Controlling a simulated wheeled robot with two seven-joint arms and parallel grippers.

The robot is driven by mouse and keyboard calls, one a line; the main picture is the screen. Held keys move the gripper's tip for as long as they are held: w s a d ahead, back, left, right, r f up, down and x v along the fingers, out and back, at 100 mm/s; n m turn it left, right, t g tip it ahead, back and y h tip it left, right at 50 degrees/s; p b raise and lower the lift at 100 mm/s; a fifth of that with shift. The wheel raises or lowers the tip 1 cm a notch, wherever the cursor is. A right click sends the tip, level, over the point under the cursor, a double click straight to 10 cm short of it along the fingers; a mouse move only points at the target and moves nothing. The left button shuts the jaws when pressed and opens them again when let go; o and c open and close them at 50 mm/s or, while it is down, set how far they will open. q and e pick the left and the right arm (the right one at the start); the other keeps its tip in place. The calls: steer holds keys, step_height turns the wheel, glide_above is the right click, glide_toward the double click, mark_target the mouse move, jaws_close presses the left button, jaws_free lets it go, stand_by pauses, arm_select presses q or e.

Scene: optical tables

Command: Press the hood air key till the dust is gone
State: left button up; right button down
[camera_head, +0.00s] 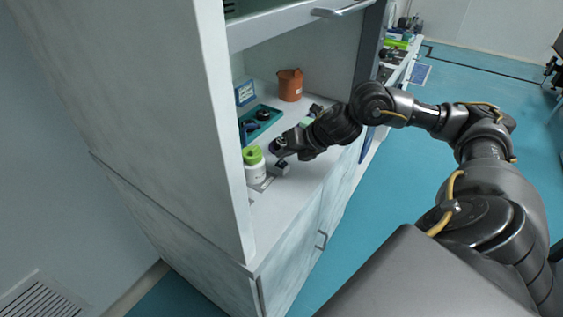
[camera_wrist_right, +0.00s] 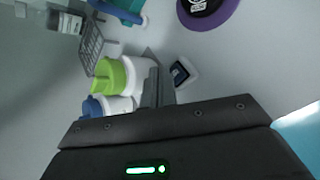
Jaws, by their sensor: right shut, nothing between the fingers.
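My right gripper (camera_head: 279,149) reaches into the hood (camera_head: 292,25) from the right, low over its work surface. In the right wrist view its fingers (camera_wrist_right: 158,88) are together with nothing between them. A small dark blue key on a pale base (camera_wrist_right: 181,73) lies just right of the fingertips, apart from them in the picture. I cannot tell the height between them. A small dark block beside the gripper in the head view may be this key, but I cannot tell. I can make out no dust clearly. My left gripper is not in view.
A white bottle with a green cap (camera_head: 254,164) stands close beside the gripper. A blue-capped bottle (camera_wrist_right: 105,106) shows in the wrist view. A teal tray (camera_head: 270,113), a blue box (camera_head: 244,92) and a brown-orange beaker (camera_head: 290,85) stand behind. The hood's left wall (camera_head: 222,120) is near.

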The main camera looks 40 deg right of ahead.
steer(key=shift+f, duration=0.1)
stand_by(0.7)
steer(key=shift+f+b, duration=0.35)
stand_by(0.4)
steer(key=shift+s+d+f+b, duration=0.1)
steer(key=shift+d+f+b, duration=0.15)
steer(key=shift+f+b, duration=0.45)
stand_by(0.4)
steer(key=shift+a+r+p, duration=0.3)
steer(key=shift+r+p, duration=0.25)
steer(key=shift+p, duration=0.15)
steer(key=shift+a+r+p, duration=0.25)
steer(key=shift+r+p, duration=0.15)
steer(key=shift+r, duration=0.05)
steer(key=shift+d, duration=0.1)
steer(key=shift+r, duration=0.1)
